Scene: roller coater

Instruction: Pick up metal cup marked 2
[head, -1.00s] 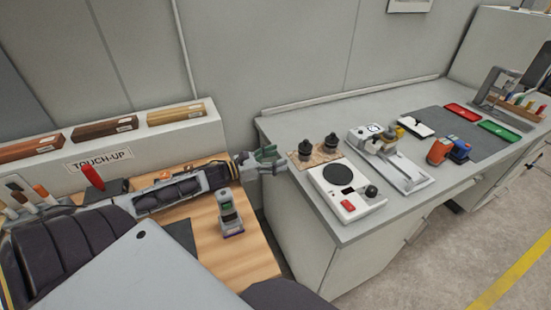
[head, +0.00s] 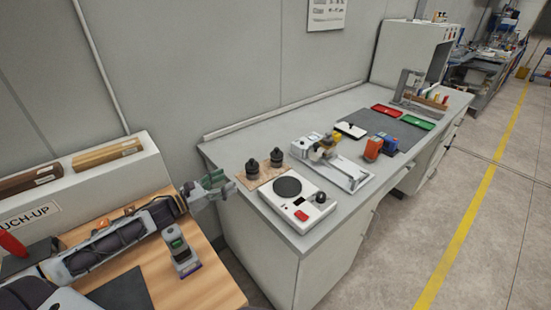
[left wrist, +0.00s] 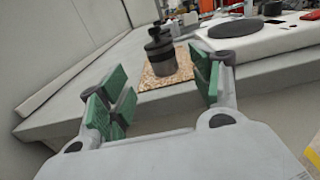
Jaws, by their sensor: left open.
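Two dark metal cup-like pieces with knobbed tops stand upright on a speckled tan mat at the near left of the grey bench, a left one (head: 252,168) and a right one (head: 277,157). No number is readable on either, so I cannot tell which is marked 2. My left gripper (head: 217,184) is open and empty, just left of the mat at the bench's end. In the left wrist view its green pads (left wrist: 158,92) are spread, with the dark cups (left wrist: 160,55) beyond and between them, partly overlapping; they are apart from the pads. My right gripper is out of view.
A white scale with a round black plate (head: 287,187) stands beside the mat. Behind it are a white device (head: 345,172), orange and blue blocks, and red and green trays. A wooden-topped bench (head: 215,290) holds a small green-and-grey device (head: 181,252).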

